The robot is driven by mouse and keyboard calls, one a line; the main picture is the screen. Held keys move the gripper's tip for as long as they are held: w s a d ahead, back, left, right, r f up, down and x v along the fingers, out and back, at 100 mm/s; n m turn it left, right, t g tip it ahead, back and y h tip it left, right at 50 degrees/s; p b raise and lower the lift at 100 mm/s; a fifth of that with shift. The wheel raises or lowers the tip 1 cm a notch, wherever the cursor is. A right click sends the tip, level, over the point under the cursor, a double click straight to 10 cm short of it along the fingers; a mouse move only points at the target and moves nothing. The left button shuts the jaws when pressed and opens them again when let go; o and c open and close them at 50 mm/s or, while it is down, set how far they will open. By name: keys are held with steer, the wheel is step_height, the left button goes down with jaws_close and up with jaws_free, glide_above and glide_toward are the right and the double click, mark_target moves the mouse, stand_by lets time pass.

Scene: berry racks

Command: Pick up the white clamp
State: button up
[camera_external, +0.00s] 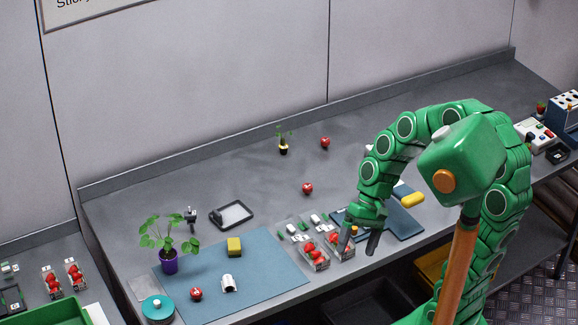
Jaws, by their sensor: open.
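A small white curved piece with dark marks, which looks like the white clamp (228,284), lies on the blue-grey mat (275,262) near the front left of the bench. My gripper (359,247) is open and points down above the front of the bench, well to the right of the white piece. Its fingers are apart, close to the clear berry boxes. I cannot tell whether it touches them. Nothing shows between the fingers.
Clear boxes with red berries (316,255) stand between the mat and my gripper.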

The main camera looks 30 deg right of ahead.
steer(key=w+a+f+m+y, duration=0.1)
steer(key=w+a+m+y, duration=0.2)
steer(key=w+a, duration=0.3)
steer(key=w+a+f+m+y, duration=0.2)
steer(key=w+a+m, duration=0.1)
steer(key=a, duration=0.5)
steer(key=m+t+y, duration=0.2)
steer(key=m+y, duration=0.1)
steer(key=m, duration=0.7)
glide_toward(230, 283)
steer(key=shift+x, duration=4.8)
steer(key=shift+w, duration=0.1)
steer(key=c, duration=1.1)
